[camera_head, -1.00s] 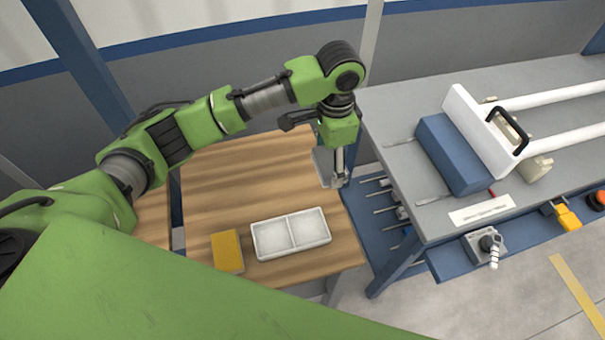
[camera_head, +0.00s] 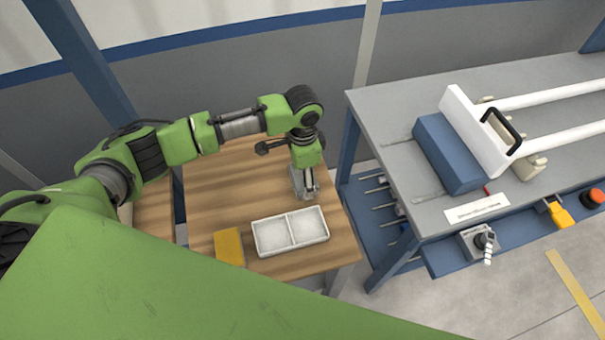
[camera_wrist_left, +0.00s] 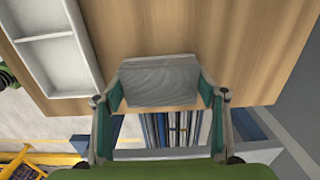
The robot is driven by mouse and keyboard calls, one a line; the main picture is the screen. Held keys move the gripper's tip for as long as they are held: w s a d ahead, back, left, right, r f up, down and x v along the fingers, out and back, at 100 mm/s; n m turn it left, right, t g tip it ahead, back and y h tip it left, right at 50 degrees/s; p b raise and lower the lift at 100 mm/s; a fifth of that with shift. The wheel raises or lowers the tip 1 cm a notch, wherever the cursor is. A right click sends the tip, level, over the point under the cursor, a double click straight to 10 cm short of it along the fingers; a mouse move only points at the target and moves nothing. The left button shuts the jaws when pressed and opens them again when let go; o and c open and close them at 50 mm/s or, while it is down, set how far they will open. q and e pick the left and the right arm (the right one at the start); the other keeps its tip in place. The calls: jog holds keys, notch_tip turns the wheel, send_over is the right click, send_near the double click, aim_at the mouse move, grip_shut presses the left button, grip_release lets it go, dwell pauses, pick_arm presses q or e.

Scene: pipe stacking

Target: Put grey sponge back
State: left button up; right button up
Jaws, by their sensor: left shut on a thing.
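My left gripper (camera_head: 304,190) is shut on the grey sponge and holds it over the wooden table (camera_head: 215,190), just behind the white tray. In the left wrist view the grey sponge (camera_wrist_left: 160,82) sits between the two fingers of the gripper (camera_wrist_left: 158,100). The white two-compartment tray (camera_head: 290,232) stands near the front edge of the wooden table. It also shows at the upper left of the left wrist view (camera_wrist_left: 85,70). Both compartments look empty. Whether the sponge touches the table cannot be told. My right gripper is not in view.
A yellow sponge-like block (camera_head: 228,246) lies left of the tray. A grey workbench (camera_head: 400,150) stands to the right, with a blue block (camera_head: 448,153), a white plate with a black handle (camera_head: 480,120) and white pipes. The left part of the wooden table is clear.

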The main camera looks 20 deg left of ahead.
pick_arm(q)
jog(key=shift+f, duration=0.15)
jog(key=o, duration=1.2)
jog(key=shift+c, duration=0.2)
notch_tip(320, 180, up, 12)
jog(key=b, duration=0.1)
jog(key=shift+r+b, duration=0.2)
jog(key=shift+b, duration=0.2)
